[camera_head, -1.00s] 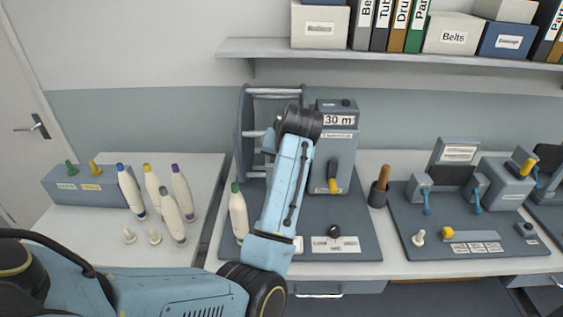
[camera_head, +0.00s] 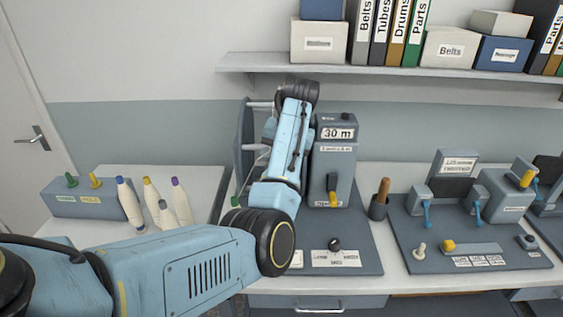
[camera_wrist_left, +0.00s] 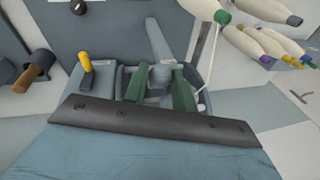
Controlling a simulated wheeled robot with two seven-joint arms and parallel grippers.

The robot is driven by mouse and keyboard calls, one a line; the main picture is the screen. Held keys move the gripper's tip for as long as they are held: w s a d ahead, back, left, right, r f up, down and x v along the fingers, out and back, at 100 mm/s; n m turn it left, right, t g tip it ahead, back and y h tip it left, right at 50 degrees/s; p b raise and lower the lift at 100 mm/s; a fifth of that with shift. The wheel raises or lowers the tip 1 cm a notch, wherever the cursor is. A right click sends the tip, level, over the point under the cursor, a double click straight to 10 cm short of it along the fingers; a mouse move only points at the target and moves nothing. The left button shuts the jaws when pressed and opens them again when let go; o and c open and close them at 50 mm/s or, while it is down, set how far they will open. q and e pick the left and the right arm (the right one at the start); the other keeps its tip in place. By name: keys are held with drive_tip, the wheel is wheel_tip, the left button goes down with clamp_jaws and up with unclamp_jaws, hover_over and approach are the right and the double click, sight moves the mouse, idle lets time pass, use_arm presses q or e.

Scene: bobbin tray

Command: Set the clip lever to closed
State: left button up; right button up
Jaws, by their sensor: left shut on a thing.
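My left gripper (camera_wrist_left: 159,92) shows in the wrist view with two green fingers. They are shut on a small grey-blue part, which I take to be the clip lever (camera_wrist_left: 161,72); a flat grey bar (camera_wrist_left: 158,40) runs away from it. The lever's setting cannot be told. A thin white thread runs from the green-tipped bobbin (camera_wrist_left: 222,17) down to just beside the fingers. In the head view my left arm covers the gripper and the clip, in front of the grey reel frame (camera_head: 244,150). My right gripper is not in view.
The counter box (camera_head: 336,150) reading 30 m, with a yellow lever (camera_head: 333,185), stands right of my arm. A wooden-handled tool (camera_head: 383,188) stands in a dark cup. Several bobbins (camera_head: 128,200) stand at left. A shelf (camera_head: 400,73) runs above.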

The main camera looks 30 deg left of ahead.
use_arm(q)
drive_tip(key=o, duration=1)
drive_tip(key=v, duration=1.3)
drive_tip(key=shift+d+r, duration=0.1)
drive_tip(key=shift+r, duration=0.05)
